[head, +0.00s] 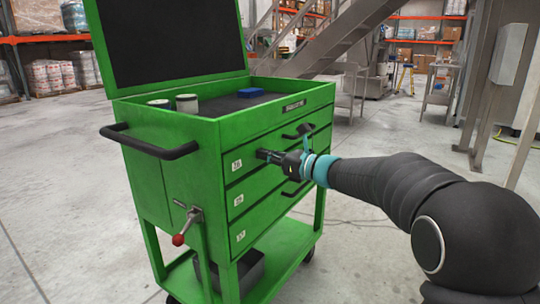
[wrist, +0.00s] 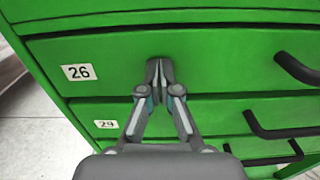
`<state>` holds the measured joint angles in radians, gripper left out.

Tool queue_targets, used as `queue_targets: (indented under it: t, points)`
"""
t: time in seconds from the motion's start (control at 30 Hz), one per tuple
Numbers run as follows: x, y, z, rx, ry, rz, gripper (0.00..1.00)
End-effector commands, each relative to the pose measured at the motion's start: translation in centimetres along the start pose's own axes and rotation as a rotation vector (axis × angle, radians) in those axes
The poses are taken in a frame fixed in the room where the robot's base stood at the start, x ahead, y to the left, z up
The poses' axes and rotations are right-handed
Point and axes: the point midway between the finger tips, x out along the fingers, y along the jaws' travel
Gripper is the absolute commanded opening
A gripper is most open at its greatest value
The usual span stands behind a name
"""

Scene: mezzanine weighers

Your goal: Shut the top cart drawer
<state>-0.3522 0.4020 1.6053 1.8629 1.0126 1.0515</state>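The green cart (head: 150,185) stands in front of me with its lid raised. Its top drawer (head: 238,184) bears a white label, which reads 26 in the wrist view (wrist: 77,72). The top drawer's front looks about flush with the drawers below, and I see no clear gap around it. Its black handle (head: 298,131) is to the right of my gripper; it also shows in the wrist view (wrist: 297,70). My gripper (wrist: 160,70) is shut and empty, fingertips together, pointing at the top drawer front between label and handle. The tips are at or very near the front; contact is unclear.
Lower drawers with black handles (wrist: 268,130) sit below. A side bar handle (head: 150,146) and a red-knobbed lever (head: 178,239) stick out on the cart's left. Cans (head: 187,103) and a blue item (head: 251,92) lie on top. The floor to the left is clear.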

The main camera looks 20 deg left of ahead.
Motion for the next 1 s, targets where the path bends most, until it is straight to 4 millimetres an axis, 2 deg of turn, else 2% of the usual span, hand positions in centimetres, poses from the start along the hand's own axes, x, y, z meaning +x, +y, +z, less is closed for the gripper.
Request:
queue_targets:
  t: [0.23, 0.37, 0.8, 1.0]
  points:
    - [0.4, 0.4, 0.4, -0.002, -0.007, 0.007, 0.00]
    - [-0.8, 0.3, 0.3, -0.003, -0.006, 0.007, 0.00]
    - [-9.8, -0.2, 0.1, 0.000, -0.003, -0.001, 0.00]
    - [-12.7, -0.2, 0.1, 0.001, -0.003, 0.001, 0.00]
